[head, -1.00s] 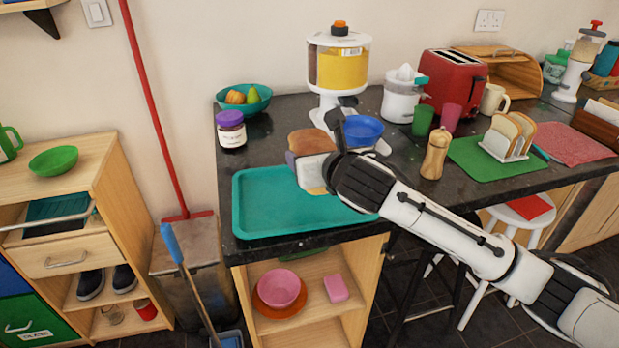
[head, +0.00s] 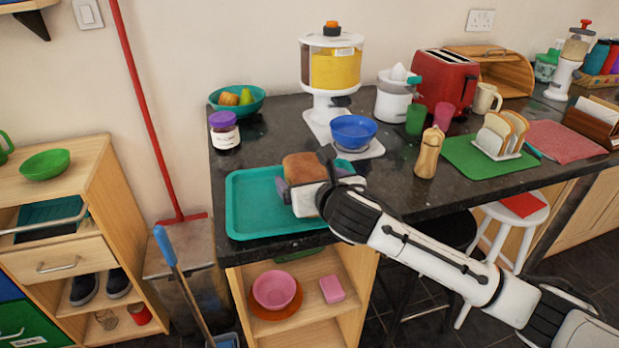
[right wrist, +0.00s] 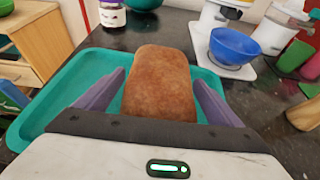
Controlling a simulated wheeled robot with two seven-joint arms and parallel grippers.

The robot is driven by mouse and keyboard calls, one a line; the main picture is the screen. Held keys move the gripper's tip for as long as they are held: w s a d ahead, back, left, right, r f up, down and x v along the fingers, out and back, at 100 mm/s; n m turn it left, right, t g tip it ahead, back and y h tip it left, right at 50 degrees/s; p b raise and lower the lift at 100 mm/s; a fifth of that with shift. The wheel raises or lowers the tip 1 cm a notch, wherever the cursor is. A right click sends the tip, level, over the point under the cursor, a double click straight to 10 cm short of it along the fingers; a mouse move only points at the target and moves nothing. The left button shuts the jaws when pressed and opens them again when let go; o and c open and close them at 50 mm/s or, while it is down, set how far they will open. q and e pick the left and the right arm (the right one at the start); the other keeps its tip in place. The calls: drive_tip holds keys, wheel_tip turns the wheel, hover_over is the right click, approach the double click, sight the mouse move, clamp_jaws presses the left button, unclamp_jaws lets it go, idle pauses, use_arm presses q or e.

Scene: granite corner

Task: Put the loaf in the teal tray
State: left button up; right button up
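The brown loaf (head: 303,168) is in the teal tray (head: 244,214), near the tray's right part, and looks to rest on its floor. In the right wrist view the loaf (right wrist: 160,85) sits between the two purple-grey fingers of my right gripper (right wrist: 160,76). The fingers straddle it, with a narrow strip of teal tray showing between the left finger and the loaf, so the gripper looks open around it. In the head view my right gripper (head: 308,180) covers the loaf's near side. My left gripper is not in view.
A jam jar (head: 225,133) and a teal bowl of fruit (head: 236,100) stand behind the tray. A blue bowl (head: 353,131) on a white scale (head: 372,151) stands behind my gripper. A pepper mill (head: 429,153) stands to the right. The tray's left part is bare.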

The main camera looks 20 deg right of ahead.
drive_tip(key=shift+r, duration=0.1)
drive_tip(key=v, duration=1.2)
drive_tip(key=shift+d, duration=0.15)
